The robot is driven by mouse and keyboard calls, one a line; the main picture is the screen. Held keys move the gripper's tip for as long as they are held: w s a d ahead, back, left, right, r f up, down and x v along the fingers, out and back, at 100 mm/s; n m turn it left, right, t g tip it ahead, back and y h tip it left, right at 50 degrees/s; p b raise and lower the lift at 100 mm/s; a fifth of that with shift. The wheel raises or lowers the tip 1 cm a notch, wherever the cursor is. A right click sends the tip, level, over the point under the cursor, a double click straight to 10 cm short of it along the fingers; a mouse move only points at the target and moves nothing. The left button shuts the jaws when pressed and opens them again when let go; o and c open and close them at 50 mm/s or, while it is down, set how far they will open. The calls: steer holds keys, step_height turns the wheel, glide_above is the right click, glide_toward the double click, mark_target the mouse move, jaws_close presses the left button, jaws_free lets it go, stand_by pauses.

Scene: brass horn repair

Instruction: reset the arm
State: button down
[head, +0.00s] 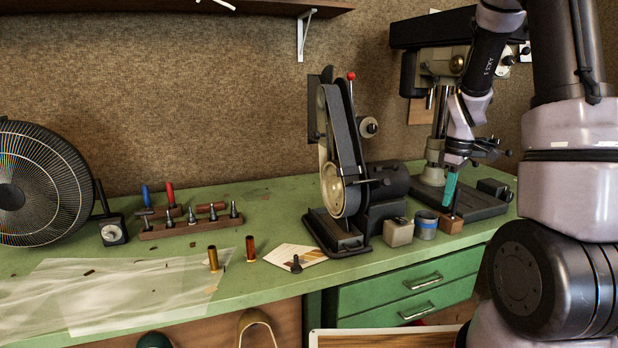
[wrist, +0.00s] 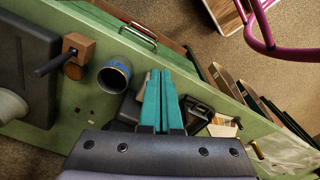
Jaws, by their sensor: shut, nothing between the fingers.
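My gripper (head: 449,189) has teal fingers and hangs from my arm over the right part of the green workbench, in front of the drill press. In the wrist view my gripper (wrist: 160,76) shows its two teal fingers shut side by side, with nothing between them. Below them lie the bench top and the dark base of the belt sander. In the head view the fingers appear above a small wooden block and a blue-banded cup; the gap to them cannot be told.
The drill press (head: 439,140) stands behind my gripper. The belt sander (head: 343,150), blue-banded cup (head: 426,226) and wooden block (head: 451,224) are close by. Brass tubes (head: 213,258), a tool rack (head: 190,226) and a fan (head: 40,185) stand left.

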steer(key=s+a+r+m+t, duration=0.1)
steer(key=s+a+r+m, duration=0.1)
steer(key=r, duration=0.3)
steer(key=s+a+r+m+t+y, duration=0.1)
steer(key=s+a+r+m, duration=0.15)
steer(key=r, duration=0.35)
steer(key=s+a+r+m+t, duration=0.1)
steer(key=s+a+r+m, duration=0.15)
steer(key=r, duration=0.25)
steer(key=s+a+r+m+t, duration=0.3)
steer(key=s+a+r+m, duration=0.2)
steer(key=s, duration=0.7)
step_height(320, 180, up, 3)
steer(key=shift+a+f+m+t+y, duration=0.15)
steer(key=shift+m+t+y, duration=0.2)
steer(key=shift+m, duration=0.25)
